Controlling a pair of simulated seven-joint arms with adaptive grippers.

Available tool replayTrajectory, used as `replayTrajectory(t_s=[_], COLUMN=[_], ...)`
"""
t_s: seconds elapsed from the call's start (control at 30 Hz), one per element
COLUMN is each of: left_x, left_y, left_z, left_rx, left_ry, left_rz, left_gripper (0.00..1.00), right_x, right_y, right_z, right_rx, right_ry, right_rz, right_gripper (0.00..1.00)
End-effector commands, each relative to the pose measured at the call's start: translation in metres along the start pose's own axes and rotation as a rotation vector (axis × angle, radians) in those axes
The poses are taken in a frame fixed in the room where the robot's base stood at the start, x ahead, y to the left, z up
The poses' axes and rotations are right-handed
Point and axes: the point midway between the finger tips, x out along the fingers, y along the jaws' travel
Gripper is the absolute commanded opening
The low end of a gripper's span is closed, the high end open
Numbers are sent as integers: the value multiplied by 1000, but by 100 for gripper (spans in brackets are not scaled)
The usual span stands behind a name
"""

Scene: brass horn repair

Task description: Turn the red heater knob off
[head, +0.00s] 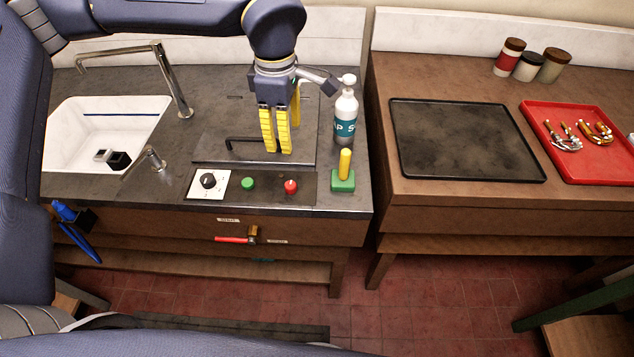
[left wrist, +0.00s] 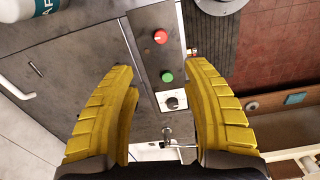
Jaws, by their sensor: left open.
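The red heater knob (head: 291,187) sits at the right end of the dark control strip on the front of the counter. It also shows in the left wrist view (left wrist: 160,36), in line with the green knob (left wrist: 167,76) and the black dial (left wrist: 172,102) on its white plate. I cannot tell which way the red knob is turned. My left gripper (head: 278,150) points down above the dark plate, behind the strip and apart from the knob. Its yellow fingers are spread and empty. My right gripper is not in view.
A soap bottle (head: 346,118) stands to the right of my left gripper. A green block with a yellow peg (head: 343,182) stands right of the knob. A sink (head: 75,165) with a tap lies left. The right-hand bench holds a black tray (head: 465,178) and a red tray (head: 612,172).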

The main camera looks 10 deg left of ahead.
Motion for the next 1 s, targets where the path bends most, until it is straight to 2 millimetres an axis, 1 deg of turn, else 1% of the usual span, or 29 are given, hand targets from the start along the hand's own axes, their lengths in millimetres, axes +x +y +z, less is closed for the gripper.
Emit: replayTrajectory(t_s=[0.13,0.27,0.37,0.47,0.57,0.73,1.0], left_x=[0,2,9,21,38,68,117], left_y=[-1,-1,-1,-2,-2,-2,-2], left_z=[-1,-1,-1,-1,-1,-1,-1], left_rx=[113,157,167,167,167,166,165], left_ry=[4,4,4,4,5,4,4], left_rz=[-4,-5,-5,-7,-8,-8,-7], left_gripper=[48,48,48,48,48,48,48], right_x=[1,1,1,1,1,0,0], right_y=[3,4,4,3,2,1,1], right_z=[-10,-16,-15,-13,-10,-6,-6], right_rx=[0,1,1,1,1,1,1], right_ry=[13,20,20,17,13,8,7], right_rz=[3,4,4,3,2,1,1], right_gripper=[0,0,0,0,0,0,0])
